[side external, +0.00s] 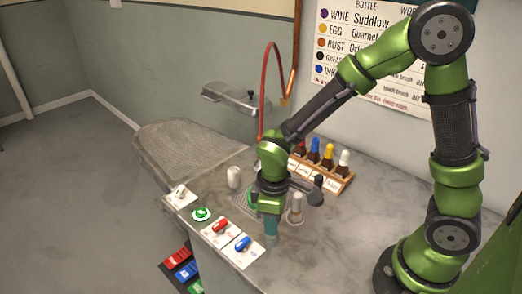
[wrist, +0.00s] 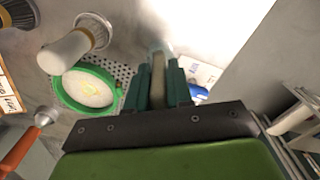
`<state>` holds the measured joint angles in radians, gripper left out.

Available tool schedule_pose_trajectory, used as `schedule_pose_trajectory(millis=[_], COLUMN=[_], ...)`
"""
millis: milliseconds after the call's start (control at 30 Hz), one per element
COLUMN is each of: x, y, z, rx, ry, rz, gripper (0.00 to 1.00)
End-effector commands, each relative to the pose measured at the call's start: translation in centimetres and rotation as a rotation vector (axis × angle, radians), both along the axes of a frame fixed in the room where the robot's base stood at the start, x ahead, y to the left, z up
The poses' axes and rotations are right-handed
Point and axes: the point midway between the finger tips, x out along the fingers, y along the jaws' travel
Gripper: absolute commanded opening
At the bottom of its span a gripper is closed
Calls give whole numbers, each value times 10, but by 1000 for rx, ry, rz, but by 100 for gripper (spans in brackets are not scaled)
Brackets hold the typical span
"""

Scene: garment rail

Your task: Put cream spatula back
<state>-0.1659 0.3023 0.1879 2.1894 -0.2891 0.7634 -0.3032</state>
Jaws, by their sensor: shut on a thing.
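My gripper (wrist: 160,85) is shut on a narrow beige piece, the cream spatula (wrist: 158,70), which stands between its fingers in the wrist view. In the side view my gripper (side external: 271,232) points down just above the counter's front part, right of the blue tool's card. The spatula is too small to make out there, and its lower end is hard to see. A white card with a pale item (side external: 179,192) lies at the left end of the card row.
A red tool (side external: 220,226) and a blue tool (side external: 242,243) lie on cards, near a green round item (side external: 201,214). A green-rimmed dish (wrist: 88,88) sits on a perforated plate beside a pale-handled brush (wrist: 75,48). Bottles (side external: 313,156) stand in a wooden rack behind.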

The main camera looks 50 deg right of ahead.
Motion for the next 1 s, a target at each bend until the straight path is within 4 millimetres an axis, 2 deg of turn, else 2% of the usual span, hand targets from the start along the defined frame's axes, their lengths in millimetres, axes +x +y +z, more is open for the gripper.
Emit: schedule_pose_trajectory(millis=[967,1000], x=[0,0], y=[0,0], z=[-7,-7], rx=[0,0], ry=[0,0], rz=[0,0], gripper=[0,25])
